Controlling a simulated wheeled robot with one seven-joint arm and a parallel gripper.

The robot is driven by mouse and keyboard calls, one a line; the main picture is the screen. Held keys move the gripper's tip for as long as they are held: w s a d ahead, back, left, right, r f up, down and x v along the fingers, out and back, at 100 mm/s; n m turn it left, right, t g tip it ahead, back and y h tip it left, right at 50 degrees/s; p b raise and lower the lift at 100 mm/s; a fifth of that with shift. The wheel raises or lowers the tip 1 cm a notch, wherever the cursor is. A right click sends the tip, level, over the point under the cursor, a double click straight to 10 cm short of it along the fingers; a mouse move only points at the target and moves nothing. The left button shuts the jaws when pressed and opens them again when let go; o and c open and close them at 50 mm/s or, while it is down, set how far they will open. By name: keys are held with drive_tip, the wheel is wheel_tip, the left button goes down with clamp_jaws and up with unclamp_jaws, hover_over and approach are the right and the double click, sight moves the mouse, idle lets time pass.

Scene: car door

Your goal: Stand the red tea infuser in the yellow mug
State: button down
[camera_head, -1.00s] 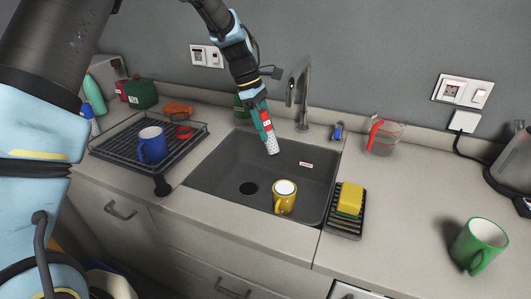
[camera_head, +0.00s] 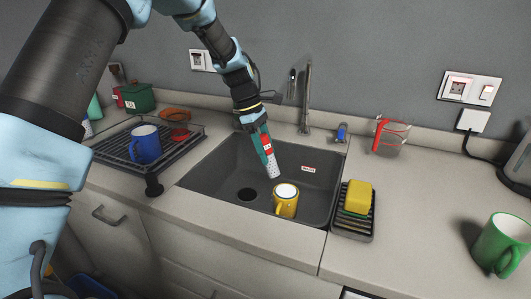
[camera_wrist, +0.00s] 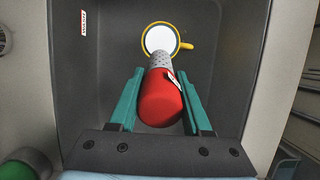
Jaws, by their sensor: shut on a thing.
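The yellow mug (camera_head: 285,202) stands upright in the dark sink, with a white inside; it also shows in the wrist view (camera_wrist: 184,45), handle to the right. My gripper (camera_head: 267,152) is over the sink, its teal fingers shut on the red tea infuser (camera_wrist: 161,100). The infuser has a red body and a grey perforated end (camera_head: 273,171). That end points down, slightly tilted, above and a little left of the mug in the head view. In the wrist view it overlaps the mug's near rim; I cannot tell if they touch.
The sink (camera_head: 222,182) has a drain and raised walls; a tap (camera_head: 306,95) stands behind it. A rack with a blue mug (camera_head: 145,144) is at the left. A yellow sponge (camera_head: 358,196) on a holder and a green mug (camera_head: 500,245) are at the right.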

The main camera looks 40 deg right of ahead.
sight(270, 161)
drive_tip(key=shift+b+x, duration=1.45)
drive_tip(key=shift+x, duration=0.35)
drive_tip(key=b+x, duration=0.1)
drive_tip(key=x, duration=0.5)
drive_tip(key=shift+b, duration=0.35)
drive_tip(key=shift+f, duration=0.15)
unclamp_jaws()
drive_tip(key=shift+p+v, duration=4)
drive_tip(key=shift+v, duration=1.05)
